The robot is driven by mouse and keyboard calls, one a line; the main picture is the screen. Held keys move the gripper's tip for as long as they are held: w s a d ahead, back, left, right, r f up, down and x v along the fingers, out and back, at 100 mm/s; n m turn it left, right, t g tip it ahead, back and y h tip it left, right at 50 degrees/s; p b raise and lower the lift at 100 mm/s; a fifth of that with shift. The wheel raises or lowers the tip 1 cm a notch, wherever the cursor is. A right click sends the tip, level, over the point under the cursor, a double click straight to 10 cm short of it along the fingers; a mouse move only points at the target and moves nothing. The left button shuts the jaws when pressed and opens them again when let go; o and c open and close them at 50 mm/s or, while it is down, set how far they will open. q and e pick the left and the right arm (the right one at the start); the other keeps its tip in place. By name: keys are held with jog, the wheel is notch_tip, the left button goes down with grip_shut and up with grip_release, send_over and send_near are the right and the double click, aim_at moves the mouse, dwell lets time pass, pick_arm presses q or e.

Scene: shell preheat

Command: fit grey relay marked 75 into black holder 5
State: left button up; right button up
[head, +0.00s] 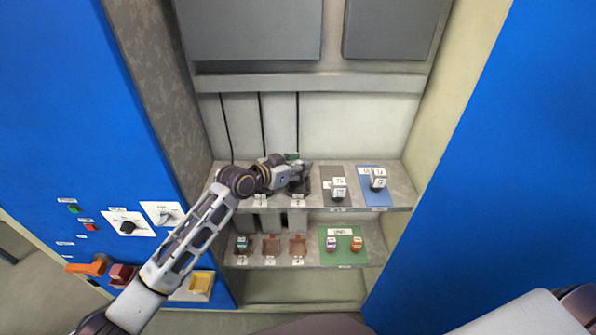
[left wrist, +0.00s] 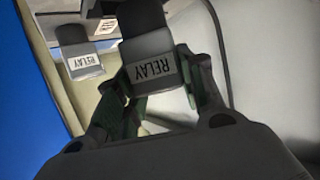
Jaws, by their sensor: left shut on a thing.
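My left gripper (head: 300,172) reaches over the upper shelf from the left, just left of the grey mat. My arm hides much of the black holders in the head view, so holder 5 cannot be made out. My right gripper is out of view.
White-topped blocks stand on the grey mat (head: 345,207) and blue mat (head: 372,202), right of the gripper. The lower shelf (head: 310,261) carries small coloured blocks, brown sockets and a green mat (head: 343,261). Black cables (head: 261,125) hang behind. Blue panels flank the recess.

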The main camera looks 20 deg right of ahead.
pick_arm(q)
jog(key=shift+f, duration=1.25)
jog(key=shift+f, duration=0.35)
jog(key=o, duration=1)
jog(key=shift+o, duration=0.2)
jog(key=shift+r, duration=0.15)
jog(key=shift+a+r, duration=0.1)
jog(key=shift+r, duration=0.2)
jog(key=shift+v, duration=1)
jog(key=b+v, duration=0.1)
jog(key=v, duration=0.9)
